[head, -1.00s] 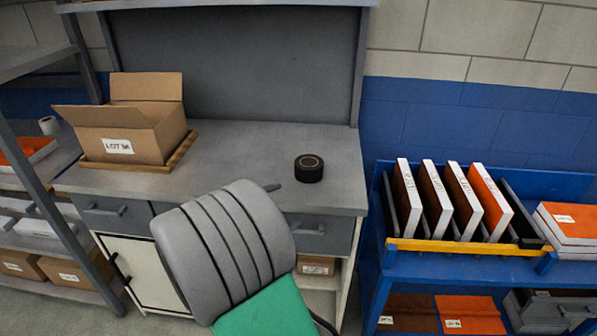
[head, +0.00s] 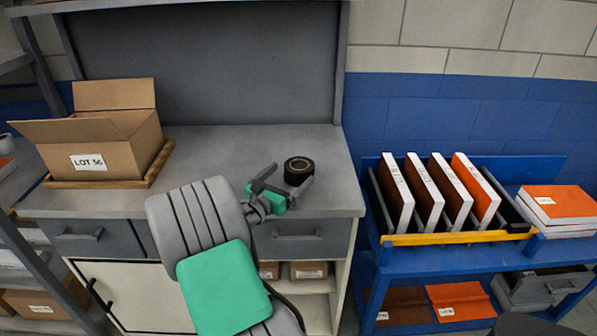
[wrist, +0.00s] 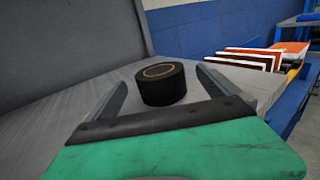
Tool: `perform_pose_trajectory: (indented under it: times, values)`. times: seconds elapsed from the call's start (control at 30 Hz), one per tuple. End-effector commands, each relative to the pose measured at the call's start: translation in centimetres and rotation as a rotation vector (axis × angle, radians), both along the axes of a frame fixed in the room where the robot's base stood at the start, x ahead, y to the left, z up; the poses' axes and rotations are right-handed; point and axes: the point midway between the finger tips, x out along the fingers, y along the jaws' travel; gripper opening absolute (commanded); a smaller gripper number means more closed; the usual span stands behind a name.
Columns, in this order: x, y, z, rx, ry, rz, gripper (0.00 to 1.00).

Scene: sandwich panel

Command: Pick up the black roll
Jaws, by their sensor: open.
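The black roll (head: 298,171) lies flat on the grey workbench top (head: 225,150), near its right front corner. In the wrist view the black roll (wrist: 162,84) stands ahead, between the lines of the two open fingers and nearer the right one. My gripper (head: 289,180) is open and empty at the bench's front edge, with its fingers pointing toward the roll. In the wrist view my gripper (wrist: 160,85) shows a finger on each side of the roll. I cannot tell how far the fingertips reach past it.
An open cardboard box (head: 115,145) sits on a wooden tray (head: 157,168) at the bench's left. A grey back panel (head: 200,70) rises behind. A blue cart (head: 400,262) with upright panels (head: 440,195) stands at the right. The bench around the roll is clear.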

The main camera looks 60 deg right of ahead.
Motion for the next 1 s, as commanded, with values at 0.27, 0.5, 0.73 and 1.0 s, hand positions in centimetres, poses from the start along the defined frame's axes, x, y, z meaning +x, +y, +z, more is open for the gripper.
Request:
perform_pose_trajectory:
  times: [0.27, 0.5, 0.73, 1.0]
  values:
    - [-0.3, -4.3, 0.0, 0.0, -0.002, -0.006, 1.0]
    - [-0.4, -5.9, 0.0, 0.0, -0.001, -0.004, 1.0]
    - [-0.4, -5.8, -0.1, 0.0, -0.001, -0.004, 0.89]
    - [-0.4, -5.8, -0.1, 0.001, -0.001, -0.004, 0.67]
